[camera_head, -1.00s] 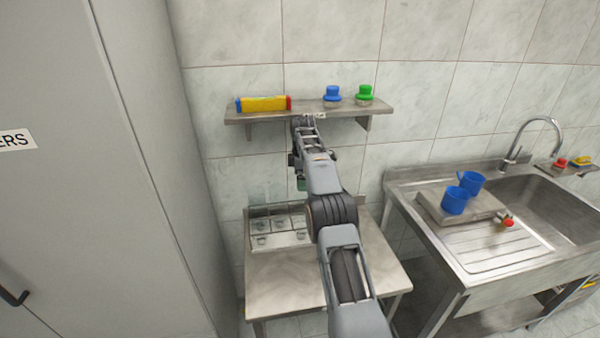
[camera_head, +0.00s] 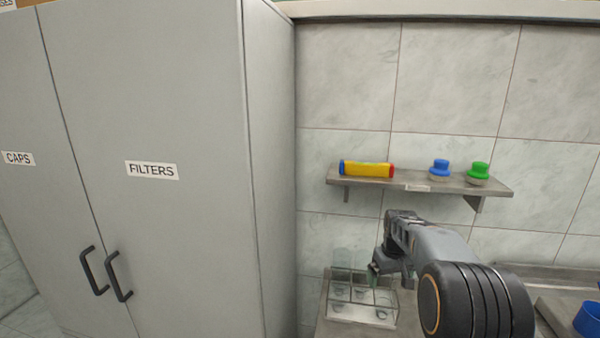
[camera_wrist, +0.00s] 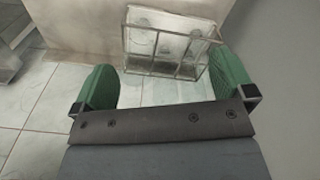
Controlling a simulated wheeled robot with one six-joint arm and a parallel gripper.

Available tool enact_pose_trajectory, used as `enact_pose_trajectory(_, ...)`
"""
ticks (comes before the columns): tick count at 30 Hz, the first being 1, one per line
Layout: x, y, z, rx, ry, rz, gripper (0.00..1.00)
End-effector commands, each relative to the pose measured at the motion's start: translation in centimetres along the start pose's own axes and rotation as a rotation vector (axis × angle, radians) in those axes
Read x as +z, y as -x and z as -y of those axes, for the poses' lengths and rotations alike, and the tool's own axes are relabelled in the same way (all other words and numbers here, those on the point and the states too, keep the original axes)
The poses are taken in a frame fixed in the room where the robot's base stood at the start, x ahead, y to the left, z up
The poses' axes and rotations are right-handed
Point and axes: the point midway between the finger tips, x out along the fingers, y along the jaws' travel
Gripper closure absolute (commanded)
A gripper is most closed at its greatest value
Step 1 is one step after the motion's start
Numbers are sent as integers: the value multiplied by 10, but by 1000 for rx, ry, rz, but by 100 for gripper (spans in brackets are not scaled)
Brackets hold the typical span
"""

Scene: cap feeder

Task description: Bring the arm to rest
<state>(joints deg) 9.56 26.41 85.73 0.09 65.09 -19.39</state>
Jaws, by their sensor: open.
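My gripper (camera_wrist: 168,90) is open and empty in the wrist view, its two green fingers spread wide apart. Between and beyond them show the tiled floor and a clear divided rack (camera_wrist: 168,72). In the head view my arm reaches forward at the lower right, and the gripper (camera_head: 376,268) points down beside the clear rack (camera_head: 360,318), partly hidden by my own arm. The rack stands on a metal table and holds several clear cups.
A wall shelf (camera_head: 400,185) holds a yellow tube (camera_head: 367,169), a blue cap (camera_head: 439,169) and a green cap (camera_head: 478,171). A tall grey cabinet (camera_head: 170,90) marked CAPS and FILTERS fills the left. A blue cup (camera_head: 588,320) shows at the lower right edge.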

Motion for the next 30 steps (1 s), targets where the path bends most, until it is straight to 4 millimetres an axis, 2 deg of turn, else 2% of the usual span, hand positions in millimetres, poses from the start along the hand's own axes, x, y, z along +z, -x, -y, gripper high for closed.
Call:
enact_pose_trajectory(1,23,13,14,5,-49,-19,0)
enact_pose_trajectory(6,96,35,55,14,-190,-85,0)
enact_pose_trajectory(12,177,44,93,14,-250,-169,0)
enact_pose_trajectory(15,207,45,105,16,-234,-209,0)
enact_pose_trajectory(18,227,49,114,17,-216,-248,0)
enact_pose_trajectory(21,236,58,119,19,-202,-296,0)
enact_pose_trajectory(23,237,65,120,21,-196,-326,0)
enact_pose_trajectory(30,237,65,120,21,-196,-326,0)
